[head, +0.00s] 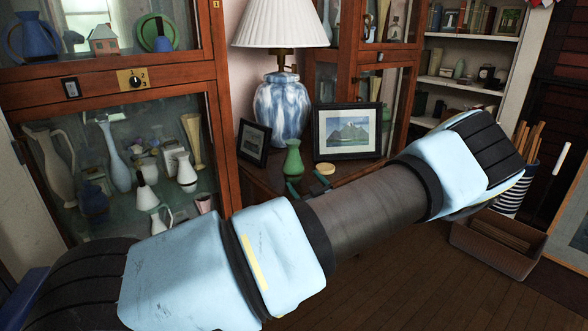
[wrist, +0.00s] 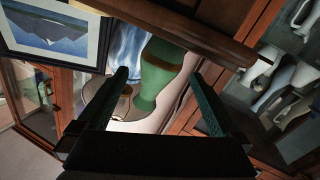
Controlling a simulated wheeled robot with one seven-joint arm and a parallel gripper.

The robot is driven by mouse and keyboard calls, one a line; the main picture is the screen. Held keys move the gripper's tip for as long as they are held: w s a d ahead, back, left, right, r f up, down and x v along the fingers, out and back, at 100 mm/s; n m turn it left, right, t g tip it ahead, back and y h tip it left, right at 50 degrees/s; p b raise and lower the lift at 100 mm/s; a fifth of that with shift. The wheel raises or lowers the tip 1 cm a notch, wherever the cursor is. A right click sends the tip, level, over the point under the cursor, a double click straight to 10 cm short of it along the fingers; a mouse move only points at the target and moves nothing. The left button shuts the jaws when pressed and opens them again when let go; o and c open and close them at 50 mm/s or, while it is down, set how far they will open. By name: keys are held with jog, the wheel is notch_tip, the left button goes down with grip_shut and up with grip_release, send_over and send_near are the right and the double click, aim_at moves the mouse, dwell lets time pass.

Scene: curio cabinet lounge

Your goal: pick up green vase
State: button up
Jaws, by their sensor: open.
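The green vase (head: 292,162) stands upright on a dark wooden table in front of the lamp in the head view. In the wrist view, which is turned nearly upside down, the green vase (wrist: 160,75) shows between the two fingers and beyond them. My gripper (wrist: 158,77) is open, with nothing held. In the head view only the dark green fingertips of my gripper (head: 307,181) show, just in front of and below the vase; my arm hides the rest. I cannot tell whether a finger touches the vase.
A blue-and-white lamp (head: 283,110) stands behind the vase. A framed landscape (head: 347,131) is to its right, a smaller frame (head: 254,142) to its left. A pale round lid (head: 325,168) lies close by. A glass cabinet (head: 225,130) stands left; a basket (head: 505,252) is on the floor.

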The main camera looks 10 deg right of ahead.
aim_at(293, 141)
jog(key=w, duration=0.3)
jog(key=shift+w+a, duration=0.25)
jog(key=shift+w, duration=0.05)
jog(key=shift+w+a+r, duration=0.1)
jog(key=shift+w+a, duration=0.1)
jog(key=shift+w, duration=0.65)
jog(key=shift+w+a+f, duration=0.1)
jog(key=shift+w+a, duration=0.05)
jog(key=shift+w, duration=0.75)
jog(key=shift+w+a+r, duration=0.1)
jog(key=shift+w+a, duration=0.1)
jog(key=shift+w, duration=0.65)
jog(key=c, duration=1.3)
jog(key=shift+o, duration=0.2)
notch_tip(293, 141, up, 10)
jog(key=shift+r+p, duration=0.1)
jog(key=shift+p, duration=0.25)
